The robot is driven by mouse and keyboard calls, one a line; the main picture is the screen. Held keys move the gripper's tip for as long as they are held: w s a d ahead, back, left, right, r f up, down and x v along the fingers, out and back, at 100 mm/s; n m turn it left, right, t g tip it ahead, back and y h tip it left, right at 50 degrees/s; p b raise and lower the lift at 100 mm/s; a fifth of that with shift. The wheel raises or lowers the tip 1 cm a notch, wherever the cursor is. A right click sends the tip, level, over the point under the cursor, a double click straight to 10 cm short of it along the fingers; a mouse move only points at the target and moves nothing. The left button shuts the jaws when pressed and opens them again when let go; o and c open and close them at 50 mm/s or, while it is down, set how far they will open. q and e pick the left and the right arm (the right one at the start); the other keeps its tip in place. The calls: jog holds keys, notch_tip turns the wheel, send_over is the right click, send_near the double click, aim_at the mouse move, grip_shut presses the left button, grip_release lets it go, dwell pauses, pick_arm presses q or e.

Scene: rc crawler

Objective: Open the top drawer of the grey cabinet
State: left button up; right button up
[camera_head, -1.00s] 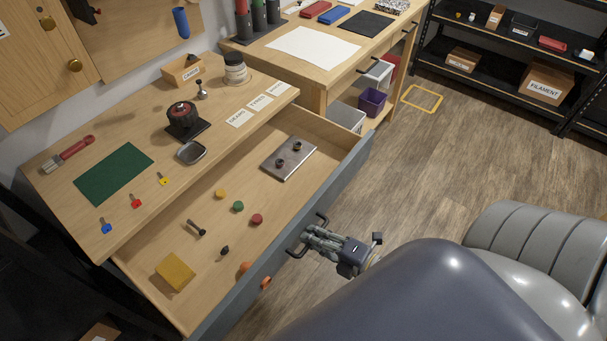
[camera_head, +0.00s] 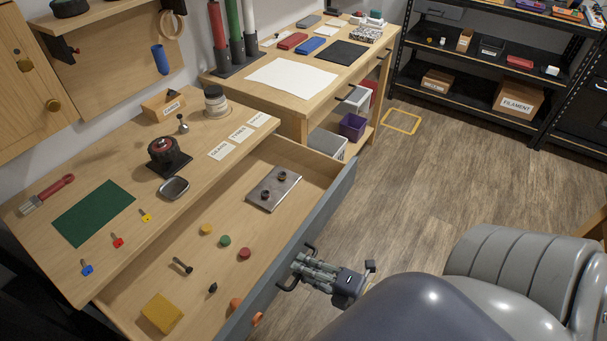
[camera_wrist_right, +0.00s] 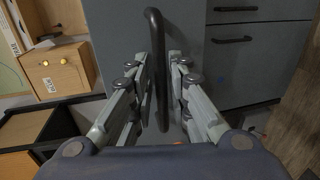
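The top drawer (camera_head: 318,220) of the cabinet stands pulled well out from under the wooden counter, its grey front toward the floor area. Its dark bar handle (camera_head: 283,286) is on the outer face. My right gripper (camera_head: 300,265) is at this handle. In the right wrist view the handle (camera_wrist_right: 155,60) runs between the two fingers (camera_wrist_right: 161,90), with a narrow gap beside the bar, so the fingers look partly open around it. My left gripper is not in view.
The drawer holds a metal plate (camera_head: 273,188), a yellow block (camera_head: 162,313) and several small coloured parts. A green mat (camera_head: 94,213) and keys lie on the counter. A workbench (camera_head: 290,115) stands behind. My grey body parts fill the lower right; the wooden floor (camera_head: 430,180) beyond is clear.

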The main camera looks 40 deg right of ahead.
jog(key=v, duration=1.1)
jog(key=shift+s, duration=0.15)
jog(key=shift+d, duration=0.1)
